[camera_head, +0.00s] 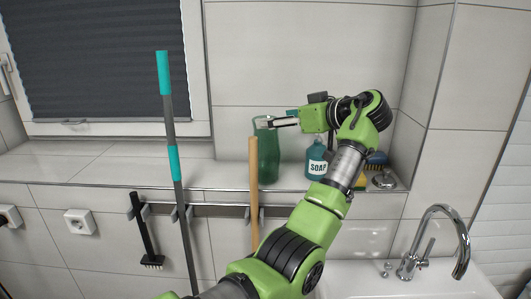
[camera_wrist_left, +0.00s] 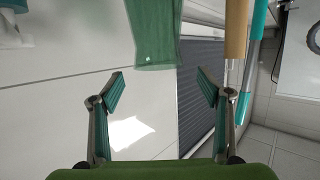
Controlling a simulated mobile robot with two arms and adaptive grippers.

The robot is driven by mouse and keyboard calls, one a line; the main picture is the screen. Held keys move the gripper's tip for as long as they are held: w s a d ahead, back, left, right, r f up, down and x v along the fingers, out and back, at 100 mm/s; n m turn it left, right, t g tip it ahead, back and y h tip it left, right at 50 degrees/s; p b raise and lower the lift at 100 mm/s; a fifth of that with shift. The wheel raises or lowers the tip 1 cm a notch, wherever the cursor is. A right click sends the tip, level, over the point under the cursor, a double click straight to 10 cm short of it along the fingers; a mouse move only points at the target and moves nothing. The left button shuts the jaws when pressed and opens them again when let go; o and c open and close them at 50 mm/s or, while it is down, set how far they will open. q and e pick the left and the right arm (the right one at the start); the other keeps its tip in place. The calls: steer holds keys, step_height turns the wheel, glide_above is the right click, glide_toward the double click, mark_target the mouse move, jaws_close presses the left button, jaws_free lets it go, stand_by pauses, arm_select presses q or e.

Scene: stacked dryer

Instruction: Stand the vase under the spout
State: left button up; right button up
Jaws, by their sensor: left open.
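The green see-through vase (camera_head: 268,158) stands upright on the tiled ledge, left of the soap bottle. My left gripper (camera_head: 272,122) is at the height of its rim, coming from the right, with the fingers lying across the vase's top in the head view. In the left wrist view the vase (camera_wrist_left: 156,35) shows at the top, its near end just beyond the gap between the open, empty fingers (camera_wrist_left: 164,82). I cannot tell whether they touch it. The chrome tap with its curved spout (camera_head: 460,262) stands at the right over the white sink (camera_head: 408,284). My right gripper is not in view.
A wooden handle (camera_head: 254,190) stands close in front of the vase's left side. A teal and grey pole (camera_head: 175,165) leans farther left. A soap bottle (camera_head: 316,158), a sponge (camera_head: 361,181) and a brush (camera_head: 376,159) crowd the ledge at right. The ledge's left part is clear.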

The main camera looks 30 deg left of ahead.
arm_select(q)
steer(key=shift+w+p+x, duration=0.2)
steer(key=shift+p+x, duration=0.6)
steer(key=shift+x, duration=0.15)
steer(key=p+x, duration=0.1)
steer(key=x, duration=0.1)
steer(key=f+p+x, duration=0.1)
steer(key=x, duration=0.1)
steer(key=shift+d, duration=0.15)
steer(key=shift+s+d+r, duration=0.1)
steer(key=shift+d+r, duration=0.05)
steer(key=c, duration=0.8)
steer(key=shift+r, duration=0.1)
steer(key=c, duration=1.2)
jaws_close()
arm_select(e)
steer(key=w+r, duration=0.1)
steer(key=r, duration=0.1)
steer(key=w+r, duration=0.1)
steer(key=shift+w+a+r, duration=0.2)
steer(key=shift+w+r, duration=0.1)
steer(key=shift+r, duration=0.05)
